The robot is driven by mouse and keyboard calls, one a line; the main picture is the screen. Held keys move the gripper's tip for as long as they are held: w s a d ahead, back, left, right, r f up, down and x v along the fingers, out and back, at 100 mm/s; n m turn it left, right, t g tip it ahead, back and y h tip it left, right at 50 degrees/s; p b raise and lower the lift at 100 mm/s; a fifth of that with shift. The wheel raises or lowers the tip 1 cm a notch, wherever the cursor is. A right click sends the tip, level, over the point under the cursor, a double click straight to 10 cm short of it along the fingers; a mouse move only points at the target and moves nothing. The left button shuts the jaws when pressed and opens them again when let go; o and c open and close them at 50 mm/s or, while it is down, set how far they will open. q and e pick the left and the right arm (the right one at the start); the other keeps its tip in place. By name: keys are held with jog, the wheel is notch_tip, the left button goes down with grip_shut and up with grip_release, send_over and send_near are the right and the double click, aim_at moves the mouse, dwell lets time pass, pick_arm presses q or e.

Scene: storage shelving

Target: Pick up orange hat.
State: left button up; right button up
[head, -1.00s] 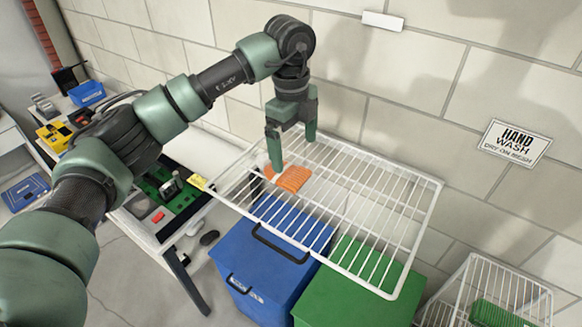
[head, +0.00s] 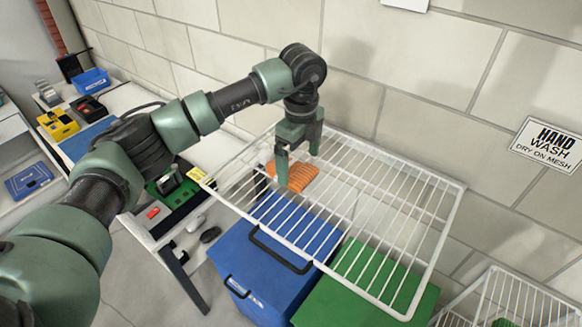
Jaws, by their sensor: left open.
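The orange knitted hat (head: 303,177) lies on the white wire mesh shelf (head: 408,250), toward its left back part. My left gripper (head: 299,170) points down over the hat with its fingers spread. One finger covers part of the hat from this view. I cannot tell whether the fingertips touch the hat or the mesh. My right gripper is out of view.
A blue bin (head: 240,265) and a green bin (head: 345,300) stand below the mesh. A second wire rack (head: 510,295) is at the lower right. A block wall is behind. A cluttered bench (head: 125,98) stands at the left.

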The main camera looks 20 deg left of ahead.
aim_at(299, 172)
pick_arm(q)
jog(key=shift+f+p, duration=0.45)
jog(key=shift+f, duration=1.3)
jog(key=c, duration=1.3)
jog(key=shift+r, duration=0.1)
